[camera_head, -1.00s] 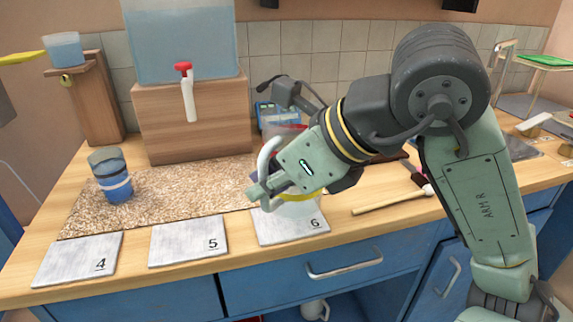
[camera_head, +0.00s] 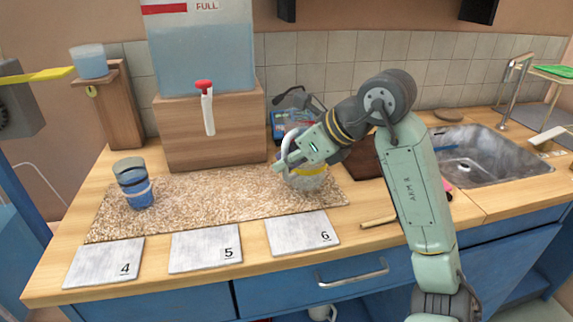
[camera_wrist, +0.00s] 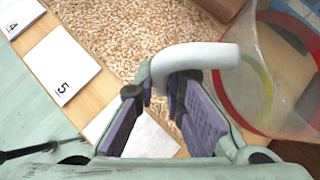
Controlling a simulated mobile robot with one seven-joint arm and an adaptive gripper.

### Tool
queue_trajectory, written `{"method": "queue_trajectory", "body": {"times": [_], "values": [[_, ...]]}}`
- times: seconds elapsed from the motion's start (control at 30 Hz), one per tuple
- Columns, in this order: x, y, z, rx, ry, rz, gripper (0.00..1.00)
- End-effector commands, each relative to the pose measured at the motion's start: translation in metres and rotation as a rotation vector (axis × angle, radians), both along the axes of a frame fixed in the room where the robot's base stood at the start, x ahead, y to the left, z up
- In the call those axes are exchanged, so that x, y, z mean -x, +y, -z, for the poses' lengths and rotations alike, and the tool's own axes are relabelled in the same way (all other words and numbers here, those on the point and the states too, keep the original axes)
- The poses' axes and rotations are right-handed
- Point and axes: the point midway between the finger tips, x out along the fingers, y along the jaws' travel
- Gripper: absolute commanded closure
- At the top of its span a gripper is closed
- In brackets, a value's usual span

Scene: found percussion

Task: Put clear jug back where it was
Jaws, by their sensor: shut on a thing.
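The clear jug (camera_head: 309,180) has a white handle, a red rim and a yellow band. It is over the right end of the speckled mat, behind tile 6 (camera_head: 301,232). I cannot tell whether its base touches the mat. My gripper (camera_head: 284,168) is shut on the jug's white handle. In the wrist view, the handle (camera_wrist: 197,56) runs between the purple pads of my gripper (camera_wrist: 164,92), and the jug's body (camera_wrist: 265,75) is to the right. My gripper and arm hide part of the jug in the head view.
A blue-banded cup (camera_head: 136,190) stands on the mat (camera_head: 215,205) at left. A water tank (camera_head: 203,45) with a red-topped tap sits on a wooden block (camera_head: 212,135) behind. Tiles 4 (camera_head: 104,262) and 5 (camera_head: 206,250) are bare. A sink (camera_head: 485,155) is at right.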

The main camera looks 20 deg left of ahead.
Motion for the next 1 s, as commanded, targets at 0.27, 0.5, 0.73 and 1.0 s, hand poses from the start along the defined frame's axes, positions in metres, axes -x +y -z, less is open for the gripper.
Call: {"method": "queue_trajectory", "body": {"times": [0.27,0.5,0.73,1.0], "values": [[0.001,0.0,0.019,-0.002,-0.001,-0.001,1.0],[0.001,0.0,0.021,-0.001,-0.001,-0.001,1.0],[0.001,0.0,0.023,0.0,0.0,-0.001,0.82],[0.001,0.0,0.022,-0.001,0.0,-0.001,0.7]]}}
